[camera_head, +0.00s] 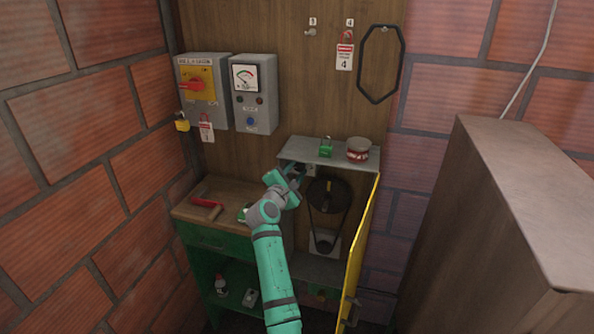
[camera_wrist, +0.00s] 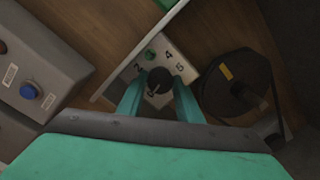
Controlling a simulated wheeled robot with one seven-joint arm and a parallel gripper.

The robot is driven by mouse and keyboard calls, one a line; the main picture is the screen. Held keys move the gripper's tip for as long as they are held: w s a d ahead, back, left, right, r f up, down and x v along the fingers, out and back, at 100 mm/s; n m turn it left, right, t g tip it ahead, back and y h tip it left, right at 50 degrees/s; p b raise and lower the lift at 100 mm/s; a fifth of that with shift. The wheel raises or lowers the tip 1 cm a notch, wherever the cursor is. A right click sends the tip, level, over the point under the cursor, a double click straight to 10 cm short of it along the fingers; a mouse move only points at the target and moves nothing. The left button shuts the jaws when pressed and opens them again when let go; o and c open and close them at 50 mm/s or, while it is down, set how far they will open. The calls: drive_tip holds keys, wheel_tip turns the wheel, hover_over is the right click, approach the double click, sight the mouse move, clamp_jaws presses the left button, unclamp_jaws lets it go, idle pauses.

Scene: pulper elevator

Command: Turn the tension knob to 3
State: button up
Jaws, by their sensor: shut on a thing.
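The tension knob (camera_wrist: 159,80) is a dark round knob on a light dial plate (camera_wrist: 130,73) in the wrist view. The numbers 2, 4 and 5 show around it, with a green round spot between 2 and 4. A pale mark shows on the knob's lower left side; I cannot tell for sure where it points. My gripper (camera_wrist: 159,97) has its two green fingers on either side of the knob, shut on it. In the head view my gripper (camera_head: 293,178) reaches into the open cabinet (camera_head: 318,268) at its upper left, and the knob is hidden.
A black belt and pulley (camera_wrist: 240,85) sit right of the knob. The yellow door (camera_head: 359,250) stands open at right. A green padlock (camera_head: 326,147) and a red-and-white tin (camera_head: 358,149) are on the cabinet top. A grey control box (camera_head: 253,95) hangs at upper left.

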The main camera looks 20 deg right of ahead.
drive_tip(key=m, duration=0.2)
drive_tip(key=shift+s+m, duration=0.1)
drive_tip(key=shift+m, duration=0.3)
drive_tip(key=m, duration=0.4)
drive_tip(key=shift+d+f+y, duration=0.1)
drive_tip(key=shift+y, duration=0.3)
drive_tip(key=m, duration=0.6)
drive_tip(key=shift+d+y, duration=0.1)
drive_tip(key=shift+y, duration=0.2)
drive_tip(key=m, duration=0.5)
drive_tip(key=shift+s+y, duration=0.1)
drive_tip(key=shift+y, duration=0.2)
drive_tip(key=m+t, duration=0.1)
drive_tip(key=m, duration=0.3)
drive_tip(key=shift+m, duration=0.4)
drive_tip(key=o, duration=1)
drive_tip(key=shift+o, duration=0.2)
